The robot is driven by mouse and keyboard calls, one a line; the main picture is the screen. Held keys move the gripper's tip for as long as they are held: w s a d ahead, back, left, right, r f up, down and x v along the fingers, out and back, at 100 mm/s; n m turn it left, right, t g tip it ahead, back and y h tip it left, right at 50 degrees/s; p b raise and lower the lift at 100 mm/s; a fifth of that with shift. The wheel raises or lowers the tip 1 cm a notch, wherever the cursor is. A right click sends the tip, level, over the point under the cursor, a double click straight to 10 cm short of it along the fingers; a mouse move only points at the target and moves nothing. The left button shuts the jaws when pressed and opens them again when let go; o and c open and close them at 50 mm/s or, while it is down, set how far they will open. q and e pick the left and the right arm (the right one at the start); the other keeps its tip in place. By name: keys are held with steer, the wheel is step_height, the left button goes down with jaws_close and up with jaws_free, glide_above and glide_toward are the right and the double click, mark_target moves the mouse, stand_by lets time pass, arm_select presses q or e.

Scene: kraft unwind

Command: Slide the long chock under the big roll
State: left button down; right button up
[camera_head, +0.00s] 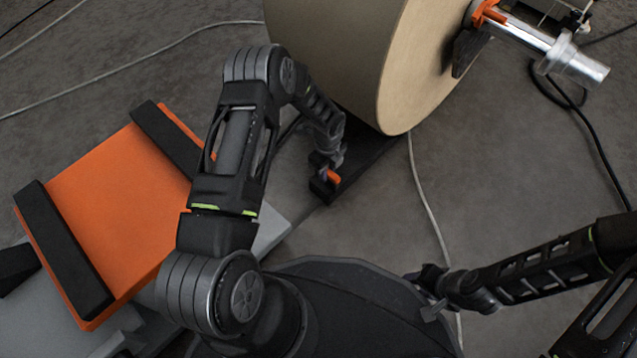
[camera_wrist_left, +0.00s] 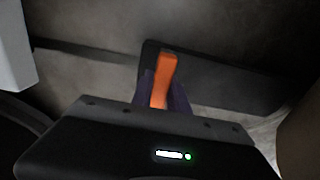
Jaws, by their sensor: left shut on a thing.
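The big roll (camera_head: 345,55) is a tan kraft cylinder at the top centre of the head view. The long chock (camera_head: 368,160) is a dark bar on the floor at the roll's lower edge, and its far part is hidden by the roll. Its orange handle (camera_head: 333,176) is at the near end. My left gripper (camera_head: 328,168) is shut on that handle. In the left wrist view the orange handle (camera_wrist_left: 163,78) stands between the fingers, with the dark chock (camera_wrist_left: 225,78) behind it. My right gripper (camera_head: 428,283) is low at the right, away from the chock; its fingers are unclear.
An orange platform (camera_head: 105,190) with black bars (camera_head: 62,245) stands at the left. A metal shaft (camera_head: 540,42) sticks out of the roll's right side. A pale cable (camera_head: 425,190) runs along the floor right of the chock. Floor between the cable and right arm is clear.

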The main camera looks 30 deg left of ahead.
mark_target(340, 168)
arm_select(q)
steer(key=shift+w+d, duration=0.15)
steer(key=shift+w, duration=0.5)
steer(key=shift+w+d, duration=0.15)
steer(key=shift+w, duration=0.35)
steer(key=shift+w+d, duration=0.15)
steer(key=shift+w, duration=0.35)
arm_select(e)
steer(key=shift+f, duration=0.4)
arm_select(q)
steer(key=shift+w+d, duration=0.1)
steer(key=shift+w, duration=0.1)
steer(key=shift+w+d, duration=0.1)
steer(key=shift+w, duration=0.35)
steer(key=shift+w+d, duration=0.15)
steer(key=shift+w, duration=0.3)
steer(key=shift+w+d, duration=0.1)
steer(key=shift+w, duration=0.15)
steer(key=c, duration=1.2)
jaws_free()
